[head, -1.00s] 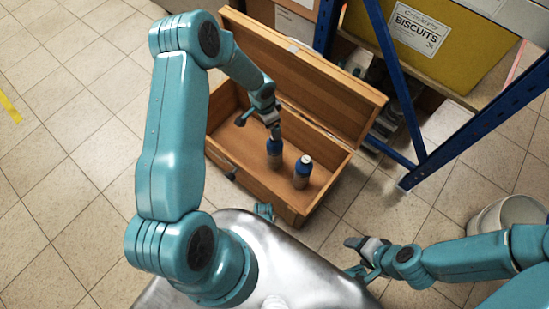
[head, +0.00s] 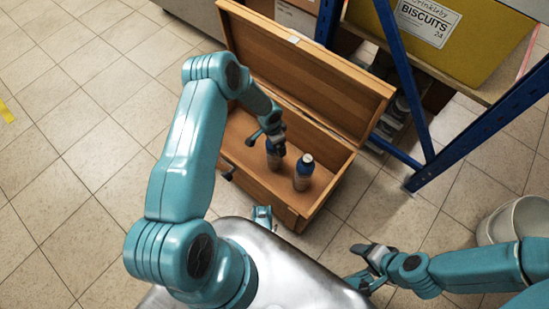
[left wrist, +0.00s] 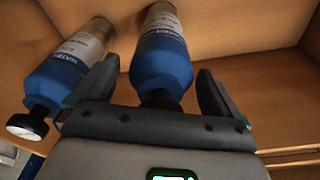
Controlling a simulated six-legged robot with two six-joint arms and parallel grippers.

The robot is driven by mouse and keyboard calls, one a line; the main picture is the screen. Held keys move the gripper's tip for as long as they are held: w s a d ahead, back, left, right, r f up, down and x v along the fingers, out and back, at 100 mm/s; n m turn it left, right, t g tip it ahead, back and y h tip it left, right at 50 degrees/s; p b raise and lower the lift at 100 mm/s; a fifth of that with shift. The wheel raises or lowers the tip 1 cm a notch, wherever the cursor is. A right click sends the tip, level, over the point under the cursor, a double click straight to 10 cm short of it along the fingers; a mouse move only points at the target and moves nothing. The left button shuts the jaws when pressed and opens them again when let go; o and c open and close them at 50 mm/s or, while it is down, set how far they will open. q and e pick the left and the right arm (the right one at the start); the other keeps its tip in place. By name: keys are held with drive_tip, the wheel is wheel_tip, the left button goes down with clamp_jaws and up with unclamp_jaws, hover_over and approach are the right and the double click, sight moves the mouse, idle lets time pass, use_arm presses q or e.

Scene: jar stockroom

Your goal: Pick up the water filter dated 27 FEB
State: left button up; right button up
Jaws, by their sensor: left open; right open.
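Two blue-and-grey water filters stand in an open wooden box. The left one (head: 273,157) is at my left gripper (head: 267,140). The right one (head: 303,174) stands beside it, apart from the gripper. In the left wrist view, one filter (left wrist: 161,55) is between the open fingers (left wrist: 155,92), its dark cap towards the palm. The other filter (left wrist: 66,65) is outside the fingers, to the left. Part of their label lettering shows, but I cannot read a date on either. My right gripper (head: 362,264) is open and empty, outside the box.
The wooden box (head: 235,138) lies open on the tiled floor, its lid (head: 300,70) raised behind. A blue shelf frame (head: 408,85) with a yellow biscuits bin (head: 470,55) stands at the right. A white bucket (head: 515,220) is at the right edge.

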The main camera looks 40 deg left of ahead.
use_arm(q)
clamp_jaws()
drive_tip(key=shift+r, duration=0.1)
idle(0.3)
